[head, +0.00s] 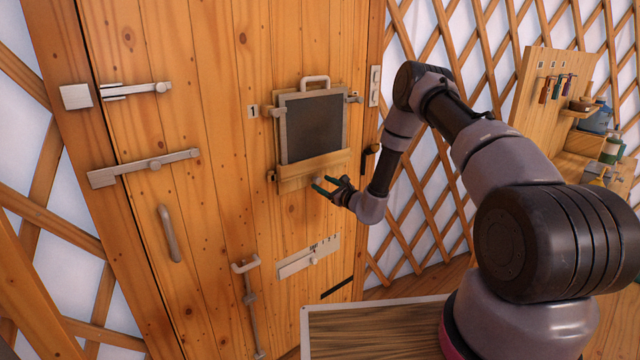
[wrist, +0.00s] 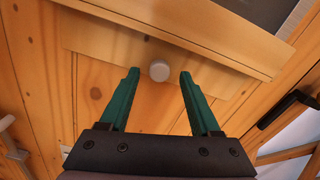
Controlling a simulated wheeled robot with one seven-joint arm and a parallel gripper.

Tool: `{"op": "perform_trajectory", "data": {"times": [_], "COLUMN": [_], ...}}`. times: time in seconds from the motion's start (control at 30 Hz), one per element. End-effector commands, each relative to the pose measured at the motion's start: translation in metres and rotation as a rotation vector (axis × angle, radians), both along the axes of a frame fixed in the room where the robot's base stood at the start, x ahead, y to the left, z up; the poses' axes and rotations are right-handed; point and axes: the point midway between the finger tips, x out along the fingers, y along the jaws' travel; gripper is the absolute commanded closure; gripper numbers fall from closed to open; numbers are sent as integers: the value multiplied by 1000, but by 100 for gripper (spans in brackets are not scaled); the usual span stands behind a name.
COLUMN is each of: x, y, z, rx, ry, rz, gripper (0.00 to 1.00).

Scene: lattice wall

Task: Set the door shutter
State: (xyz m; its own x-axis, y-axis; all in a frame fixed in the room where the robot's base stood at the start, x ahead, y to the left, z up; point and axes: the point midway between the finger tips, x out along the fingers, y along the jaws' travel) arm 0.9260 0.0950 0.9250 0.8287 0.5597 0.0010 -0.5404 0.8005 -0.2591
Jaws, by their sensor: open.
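A dark panel (head: 313,127) in a pale frame, with a handle (head: 314,82) on top, is mounted on the wooden door (head: 215,120). A wooden ledge (head: 308,171) runs along its lower edge and crosses the top of the wrist view (wrist: 100,45). A small round grey knob (wrist: 159,70) sits just below that ledge. My gripper (head: 325,184) is open in front of the knob, its teal fingertips on either side of it in the wrist view; I cannot tell whether they touch it. A lower pale plate (head: 308,258) carries marks and a small knob. I cannot tell which part is the shutter.
Bolts (head: 145,168), a bar handle (head: 169,233) and a vertical rod (head: 250,300) stand out from the door. A black latch handle (head: 371,149) is at its right edge, close to my arm. A wooden tabletop (head: 370,330) is below, and a tool board (head: 550,90) at far right.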

Motion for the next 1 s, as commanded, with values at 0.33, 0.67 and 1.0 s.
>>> {"op": "perform_trajectory", "data": {"times": [0.33,0.67,1.0], "x": [18,18,18], "y": [13,13,12], "z": [0,0,0], "rx": [0,0,0], "ry": [0,0,0], "rz": [1,1,1], "gripper": [36,94,100]}}
